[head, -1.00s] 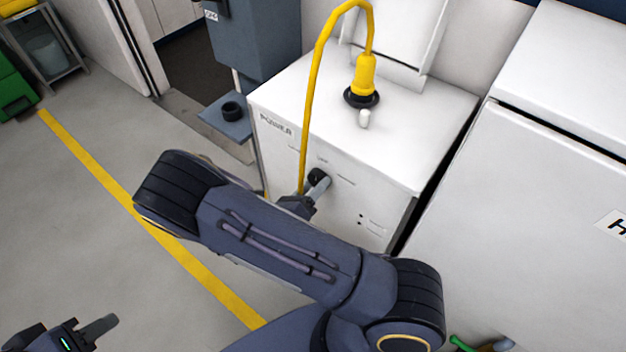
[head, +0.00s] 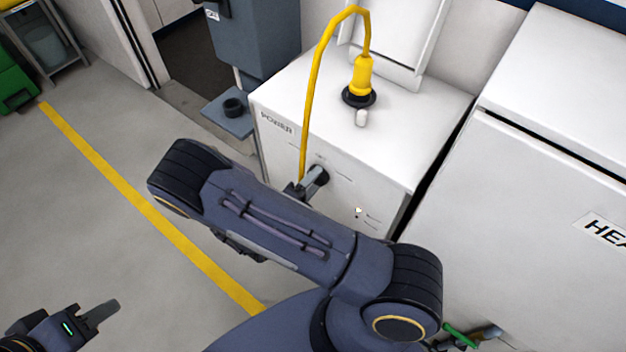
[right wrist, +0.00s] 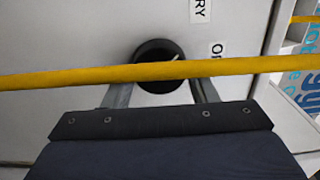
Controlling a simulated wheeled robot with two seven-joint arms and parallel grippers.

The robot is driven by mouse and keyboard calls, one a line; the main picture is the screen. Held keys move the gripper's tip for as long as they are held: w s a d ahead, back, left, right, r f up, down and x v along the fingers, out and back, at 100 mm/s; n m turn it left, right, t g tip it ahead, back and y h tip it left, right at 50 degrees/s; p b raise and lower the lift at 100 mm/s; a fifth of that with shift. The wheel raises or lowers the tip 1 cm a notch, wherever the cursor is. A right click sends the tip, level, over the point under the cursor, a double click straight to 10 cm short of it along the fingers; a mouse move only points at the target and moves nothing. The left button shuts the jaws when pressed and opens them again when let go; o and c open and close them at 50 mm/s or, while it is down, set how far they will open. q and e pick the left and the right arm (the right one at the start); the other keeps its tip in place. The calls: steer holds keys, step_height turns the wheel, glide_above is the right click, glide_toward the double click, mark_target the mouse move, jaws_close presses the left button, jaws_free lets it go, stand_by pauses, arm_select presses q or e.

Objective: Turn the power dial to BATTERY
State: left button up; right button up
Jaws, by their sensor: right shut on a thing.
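The round black power dial (head: 318,174) is on the front of the white power cabinet (head: 420,130). My right gripper (head: 312,182) is at the panel, its fingers shut on the dial. In the right wrist view the dial (right wrist: 157,52) sits between the fingers, and its white mark points up and right. A label ending in "RY" (right wrist: 199,10) is above and right of it, and a label starting with "O" (right wrist: 217,48) is to its right. The yellow cable hides part of the dial. My left gripper (head: 110,308) is at the lower left, away from the cabinet; its finger gap is unclear.
The yellow cable (head: 312,90) loops from a plug on the cabinet top down past the front, near my right gripper. A large white unit (head: 530,180) stands to the right. A blue-grey unit (head: 255,45) stands behind left.

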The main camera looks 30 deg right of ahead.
steer(key=shift+n, duration=0.3)
steer(key=o, duration=1)
steer(key=shift+c, duration=0.2)
steer(key=b+v, duration=0.1)
steer(key=v, duration=0.7)
steer(key=shift+b, duration=0.4)
